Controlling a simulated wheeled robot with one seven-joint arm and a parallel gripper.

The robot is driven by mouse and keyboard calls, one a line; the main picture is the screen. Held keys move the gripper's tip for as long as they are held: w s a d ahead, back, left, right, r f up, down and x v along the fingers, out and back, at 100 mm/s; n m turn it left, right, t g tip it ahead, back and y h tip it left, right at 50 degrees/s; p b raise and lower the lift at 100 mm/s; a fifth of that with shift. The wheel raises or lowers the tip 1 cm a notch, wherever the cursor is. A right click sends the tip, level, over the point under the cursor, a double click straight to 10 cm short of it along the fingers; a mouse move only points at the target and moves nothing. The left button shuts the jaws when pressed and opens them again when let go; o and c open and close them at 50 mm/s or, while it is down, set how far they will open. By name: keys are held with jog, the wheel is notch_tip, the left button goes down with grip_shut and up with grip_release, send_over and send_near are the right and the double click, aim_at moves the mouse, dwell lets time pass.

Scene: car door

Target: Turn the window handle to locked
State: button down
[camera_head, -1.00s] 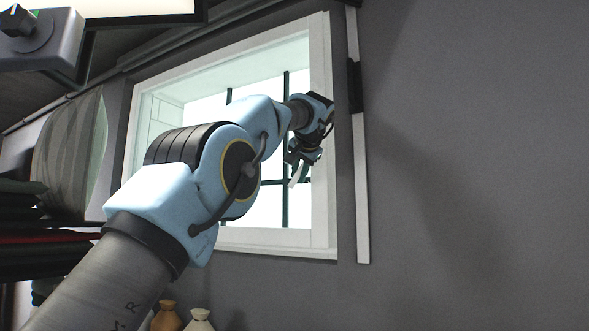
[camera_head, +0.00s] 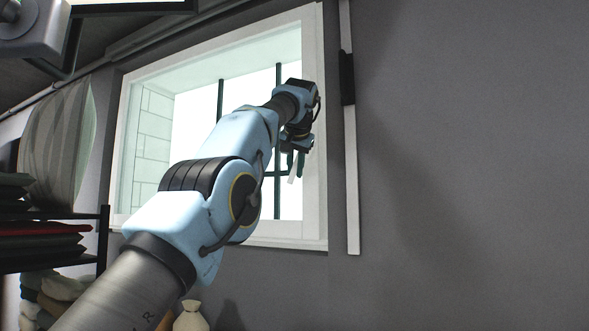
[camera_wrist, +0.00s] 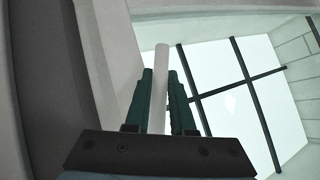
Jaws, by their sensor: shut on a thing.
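The window (camera_head: 215,140) is set in a deep recess with a white frame and thin dark bars. The white window handle (camera_wrist: 161,56) is a slim bar that shows between my gripper's fingers in the wrist view and sticks out past their tips. My gripper (camera_wrist: 160,74) has two dark green fingers, one on each side of the handle, and is shut on it. In the head view my gripper (camera_head: 297,160) is at the right side of the window, with the handle (camera_head: 292,174) hanging nearly upright there. The handle's base is hidden.
A pale vertical strip (camera_head: 352,180) with a dark section runs down the grey wall right of the window. A pale vase (camera_head: 192,317) is below. The right wall is bare.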

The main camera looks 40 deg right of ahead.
jog(key=shift+f, duration=0.1)
dwell(0.3)
jog(key=c, duration=0.8)
grip_release()
jog(key=shift+o, duration=0.2)
jog(key=shift+s, duration=0.1)
jog(key=v, duration=1)
jog(key=shift+s+r, duration=0.15)
jog(key=shift+r, duration=0.15)
jog(key=shift+a, duration=0.15)
